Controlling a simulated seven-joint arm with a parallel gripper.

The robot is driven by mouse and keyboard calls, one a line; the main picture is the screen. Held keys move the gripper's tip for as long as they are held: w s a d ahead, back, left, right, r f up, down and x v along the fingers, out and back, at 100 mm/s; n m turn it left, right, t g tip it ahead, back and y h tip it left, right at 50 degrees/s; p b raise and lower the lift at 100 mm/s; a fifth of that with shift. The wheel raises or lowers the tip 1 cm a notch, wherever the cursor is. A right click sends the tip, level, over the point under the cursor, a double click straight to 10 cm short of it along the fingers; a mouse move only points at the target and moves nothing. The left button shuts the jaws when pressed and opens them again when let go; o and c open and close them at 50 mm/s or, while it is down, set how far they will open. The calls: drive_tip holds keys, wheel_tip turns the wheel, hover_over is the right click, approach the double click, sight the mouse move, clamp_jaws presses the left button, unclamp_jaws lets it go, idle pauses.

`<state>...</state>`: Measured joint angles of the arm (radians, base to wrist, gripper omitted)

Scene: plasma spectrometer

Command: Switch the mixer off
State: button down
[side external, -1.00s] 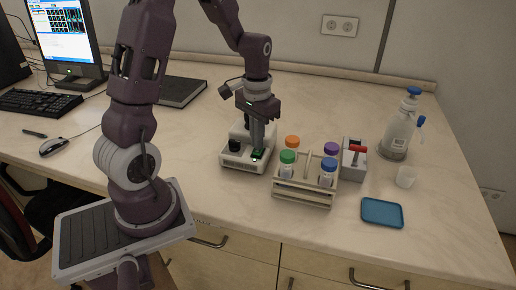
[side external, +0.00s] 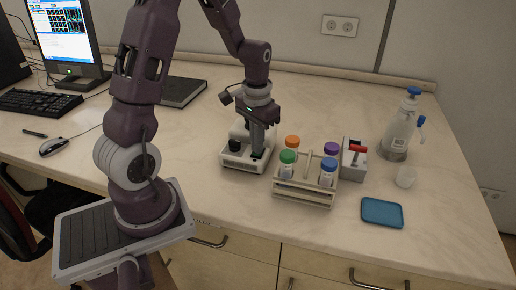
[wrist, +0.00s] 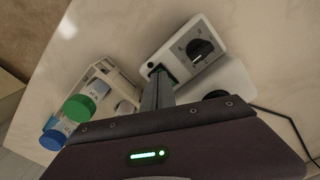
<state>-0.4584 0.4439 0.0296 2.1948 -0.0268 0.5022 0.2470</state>
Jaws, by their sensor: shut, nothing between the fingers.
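The mixer (side external: 236,161) is a white device on the bench with a black knob (side external: 235,146) on its front. In the wrist view its body (wrist: 215,35) shows a dial-like black knob (wrist: 200,48) and a small dark switch with green edges (wrist: 158,70) near one corner. My gripper (side external: 257,153) is shut and empty, pointing down at the switch end of the mixer. In the wrist view the fingertips (wrist: 158,80) are at the switch and partly cover it. I cannot tell whether they touch it, or how the switch is tilted.
A wooden rack (side external: 303,196) with several capped tubes stands close to the right of the mixer. Beyond it are a grey box with a red lever (side external: 357,149), a blue tray (side external: 382,212), a wash bottle (side external: 398,130) and a small white cup (side external: 405,177). A dark notebook (side external: 183,91) lies behind left.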

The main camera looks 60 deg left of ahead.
drive_tip(key=shift+r, duration=3.5)
drive_tip(key=s+d+r+m+t, duration=0.3)
drive_tip(key=s+d+r+t, duration=0.3)
drive_tip(key=s+d+r, duration=0.7)
drive_tip(key=w+a+f+m+g, duration=0.3)
drive_tip(key=w+a+m, duration=0.1)
drive_tip(key=w+a, duration=0.3)
drive_tip(key=w+a+f+m+g, duration=0.2)
drive_tip(key=w+a+m+g, duration=0.1)
drive_tip(key=w+a+m, duration=0.2)
drive_tip(key=w+a, duration=0.2)
drive_tip(key=shift+w+a+f, duration=0.25)
drive_tip(key=shift+w+f, duration=0.05)
drive_tip(key=shift+f, duration=0.1)
